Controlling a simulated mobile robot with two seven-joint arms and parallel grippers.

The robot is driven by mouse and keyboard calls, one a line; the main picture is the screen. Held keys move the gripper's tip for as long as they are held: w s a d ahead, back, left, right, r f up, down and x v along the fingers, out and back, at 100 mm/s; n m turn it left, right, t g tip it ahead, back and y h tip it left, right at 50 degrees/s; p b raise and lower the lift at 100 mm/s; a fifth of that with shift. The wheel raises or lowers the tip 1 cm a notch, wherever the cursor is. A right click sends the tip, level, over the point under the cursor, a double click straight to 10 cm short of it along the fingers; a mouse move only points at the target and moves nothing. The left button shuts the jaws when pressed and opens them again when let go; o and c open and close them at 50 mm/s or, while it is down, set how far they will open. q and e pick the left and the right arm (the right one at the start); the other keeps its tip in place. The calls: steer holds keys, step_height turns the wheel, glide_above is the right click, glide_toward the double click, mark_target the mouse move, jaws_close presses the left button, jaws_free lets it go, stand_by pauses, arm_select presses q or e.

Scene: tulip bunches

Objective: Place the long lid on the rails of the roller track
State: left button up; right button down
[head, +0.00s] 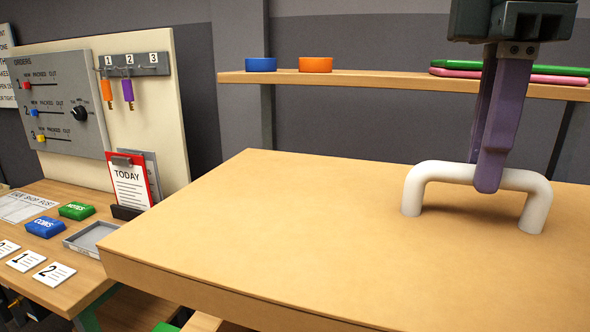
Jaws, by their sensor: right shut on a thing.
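The long lid (270,235) is a large tan, cardboard-like slab with a front lip. It fills the middle and right of the head view and runs out of the picture at the right and bottom. A white arched handle (437,174) stands on its top. My right gripper (490,185), with purple fingers, comes down from above and is shut on the middle of the handle. The roller track and its rails cannot be seen. What lies under the lid is mostly hidden. My left gripper is not in view.
A wooden desk (38,283) at left holds a grey tray (88,238), a green block (77,211), a blue block (45,227) and number cards. A red clipboard (129,182) stands close to the lid's left side. A shelf (350,80) runs behind.

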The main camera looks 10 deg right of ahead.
steer(key=s+a+r+m+p, duration=0.1)
steer(key=r+m+p, duration=0.3)
steer(key=r+p, duration=0.7)
steer(key=s+a+r+m+p, duration=0.2)
steer(key=s+r+m+p, duration=0.1)
steer(key=r+p, duration=0.9)
steer(key=s+a+r+m+p, duration=0.1)
steer(key=s+r+m+p, duration=0.2)
steer(key=r+p, duration=0.9)
steer(key=shift+s+a+m+p, duration=0.3)
steer(key=shift+s+m+p, duration=0.1)
steer(key=shift+m+p, duration=0.55)
steer(key=w+d+f+n+b, duration=0.1)
steer(key=w+f+n+b, duration=0.1)
steer(key=f+b, duration=0.9)
steer(key=w+d+f+n+b, duration=0.2)
steer(key=f+n+b, duration=0.3)
steer(key=f+b, duration=0.7)
steer(key=w+d+f+n+b, duration=0.1)
steer(key=w+f+n+b, duration=0.2)
steer(key=f+b, duration=0.8)
steer(key=shift+w+d+f+n+b, duration=0.25)
steer(key=shift+n+b, duration=0.5)
steer(key=shift+b, duration=0.65)
steer(key=shift+w+f+b, duration=0.15)
steer(key=shift+f+b, duration=0.15)
steer(key=shift+f, duration=0.05)
steer(key=shift+n, duration=0.3)
steer(key=shift+r, duration=0.1)
